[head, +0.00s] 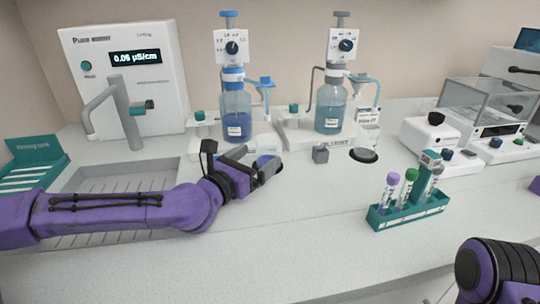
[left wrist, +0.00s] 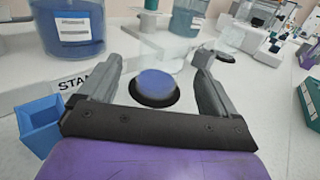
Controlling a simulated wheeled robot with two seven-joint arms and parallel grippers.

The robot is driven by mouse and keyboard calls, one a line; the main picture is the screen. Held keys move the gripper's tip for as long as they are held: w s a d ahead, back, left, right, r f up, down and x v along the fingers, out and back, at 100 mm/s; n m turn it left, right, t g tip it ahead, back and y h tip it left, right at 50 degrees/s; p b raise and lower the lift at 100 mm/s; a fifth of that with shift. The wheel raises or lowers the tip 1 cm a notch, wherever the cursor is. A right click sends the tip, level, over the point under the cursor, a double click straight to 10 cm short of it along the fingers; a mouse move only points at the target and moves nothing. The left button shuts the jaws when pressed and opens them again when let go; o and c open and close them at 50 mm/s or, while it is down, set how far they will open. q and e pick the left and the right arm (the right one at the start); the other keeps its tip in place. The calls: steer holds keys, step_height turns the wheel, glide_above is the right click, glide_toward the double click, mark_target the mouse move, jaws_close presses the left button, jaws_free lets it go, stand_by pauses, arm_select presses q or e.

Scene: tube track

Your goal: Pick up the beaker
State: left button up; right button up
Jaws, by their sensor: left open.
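My left gripper (head: 260,160) reaches in from the left over the counter, its jaws open. In the left wrist view the gripper (left wrist: 158,60) has its fingers spread on either side of a round blue vessel (left wrist: 155,84) on a black pad, with gaps on both sides. This looks like a beaker with blue liquid; its clear walls are hard to make out. In the head view the blue vessel (head: 266,160) is partly hidden by the gripper. A second clear, labelled beaker (head: 367,127) stands by the right dispenser. My right gripper is out of view.
Two dispenser bottles, left (head: 236,112) and right (head: 330,108), stand behind. A blue open box (left wrist: 40,125) is close by the left finger. The front counter is clear.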

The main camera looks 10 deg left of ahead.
mark_target(268, 148)
arm_select(q)
steer(key=p+x, duration=0.1)
steer(key=x, duration=0.4)
steer(key=shift+w+d+r, duration=0.15)
steer(key=shift+w, duration=0.1)
steer(key=c, duration=1.1)
steer(key=shift+c, duration=0.2)
